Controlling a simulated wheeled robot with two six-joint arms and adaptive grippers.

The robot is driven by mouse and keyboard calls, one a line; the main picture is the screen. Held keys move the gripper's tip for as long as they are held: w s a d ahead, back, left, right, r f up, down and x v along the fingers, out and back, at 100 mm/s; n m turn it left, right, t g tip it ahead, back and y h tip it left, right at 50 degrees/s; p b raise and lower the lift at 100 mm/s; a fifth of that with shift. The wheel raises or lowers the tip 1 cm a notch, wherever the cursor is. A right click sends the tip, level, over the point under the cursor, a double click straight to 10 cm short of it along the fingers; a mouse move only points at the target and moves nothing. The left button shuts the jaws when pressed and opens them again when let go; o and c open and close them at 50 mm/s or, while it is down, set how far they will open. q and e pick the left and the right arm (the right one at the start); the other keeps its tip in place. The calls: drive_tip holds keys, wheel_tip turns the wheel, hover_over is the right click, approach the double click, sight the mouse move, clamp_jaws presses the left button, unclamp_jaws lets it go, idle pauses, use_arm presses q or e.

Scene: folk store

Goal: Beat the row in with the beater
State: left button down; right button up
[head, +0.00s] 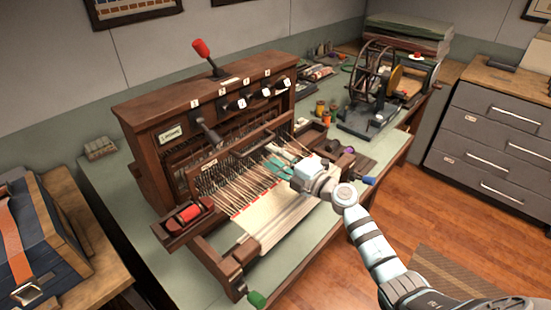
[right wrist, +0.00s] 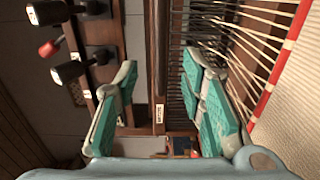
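The wooden loom (head: 150,107) stands on a green-topped table. Its beater (head: 258,136) is an upright wooden frame across the warp threads (head: 235,187). Cream woven cloth (head: 275,222) with a red row at its far edge lies in front; the red row (right wrist: 273,88) also shows in the right wrist view. My right gripper (head: 277,166) is over the warp on the beater's near side. In the right wrist view its teal fingers (right wrist: 160,70) are spread, with a labelled wooden bar (right wrist: 158,113) visible in the gap; contact cannot be told. My left gripper is out of view.
A spinning wheel (head: 375,80) and thread spools (head: 322,108) stand to the right.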

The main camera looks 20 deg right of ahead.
drive_tip(key=shift+o, duration=0.6)
drive_tip(key=p+v, duration=0.1)
drive_tip(key=v, duration=0.7)
idle(1.2)
